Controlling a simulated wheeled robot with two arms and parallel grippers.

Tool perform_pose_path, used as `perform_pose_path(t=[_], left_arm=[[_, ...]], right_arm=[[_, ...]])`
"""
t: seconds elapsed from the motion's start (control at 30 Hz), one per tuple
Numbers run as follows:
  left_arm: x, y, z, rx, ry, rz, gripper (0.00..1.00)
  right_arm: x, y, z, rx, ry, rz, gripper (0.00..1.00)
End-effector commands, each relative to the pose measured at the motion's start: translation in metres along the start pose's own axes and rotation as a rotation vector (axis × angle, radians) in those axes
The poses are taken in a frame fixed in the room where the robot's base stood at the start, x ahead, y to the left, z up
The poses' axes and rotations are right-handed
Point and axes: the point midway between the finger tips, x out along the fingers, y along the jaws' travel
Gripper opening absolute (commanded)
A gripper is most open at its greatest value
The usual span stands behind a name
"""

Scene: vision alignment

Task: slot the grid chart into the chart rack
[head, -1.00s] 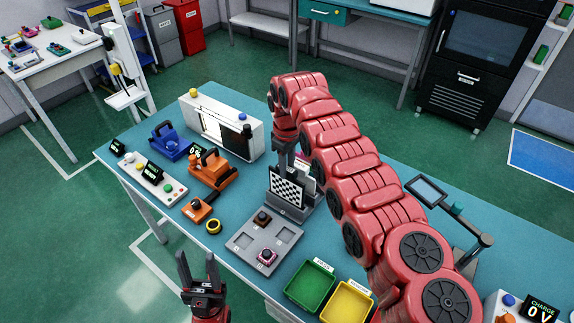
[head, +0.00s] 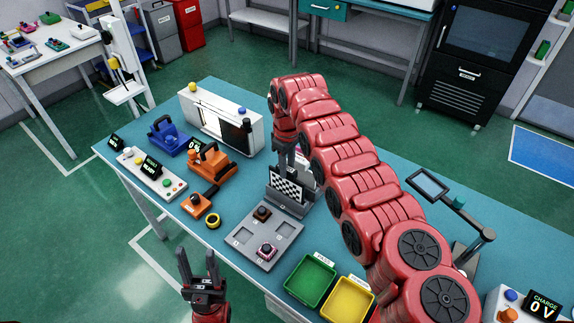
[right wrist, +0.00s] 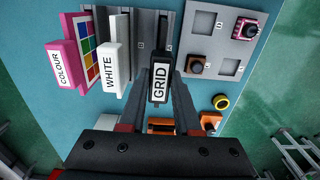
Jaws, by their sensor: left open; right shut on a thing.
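The grid chart (head: 287,184), a black-and-white checkered plate, stands upright at the grey chart rack (head: 286,204). Its lower edge is hidden behind the rack's front, so I cannot tell how deep it sits. In the right wrist view its black handle marked GRID (right wrist: 160,83) lies between my fingers. The rack (right wrist: 147,24) also holds the white chart (right wrist: 113,66) and the colour chart (right wrist: 70,57) beside it. My right gripper (head: 288,160) is shut on the grid chart. My left gripper (head: 197,256) is open and empty, in front of the table edge.
A grey socket board (head: 248,238) with small modules is just in front of the rack. A green bin (head: 311,281) and a yellow bin (head: 348,299) stand to its right. Orange (head: 212,164) and blue (head: 168,139) devices and a white light box (head: 222,120) are to the left.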

Motion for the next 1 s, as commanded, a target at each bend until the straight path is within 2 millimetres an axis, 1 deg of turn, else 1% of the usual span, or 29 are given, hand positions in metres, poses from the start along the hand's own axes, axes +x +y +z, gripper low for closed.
perform_pose_path(t=[0.63,0.67,0.7,0.83,0.87,1.0], left_arm=[[-0.009,0.001,0.002,0.000,0.000,0.000,0.50],[-0.009,0.001,0.002,0.000,0.000,0.000,0.50],[-0.009,0.000,0.001,0.000,0.000,0.000,0.50],[-0.009,0.000,0.001,0.000,0.000,0.000,0.50],[-0.009,0.000,0.001,0.000,0.000,0.000,0.50],[-0.009,0.000,0.001,0.000,0.000,0.000,0.50]], right_arm=[[0.017,0.000,0.000,0.000,0.000,0.001,0.00],[0.017,0.000,0.000,0.000,0.000,0.001,0.33],[0.016,0.000,0.000,0.000,0.000,0.001,0.40],[0.016,0.000,0.000,0.000,0.000,0.001,0.64],[0.016,0.000,0.000,0.000,0.000,0.001,0.66],[0.016,0.000,0.000,0.000,0.000,0.001,0.66]])
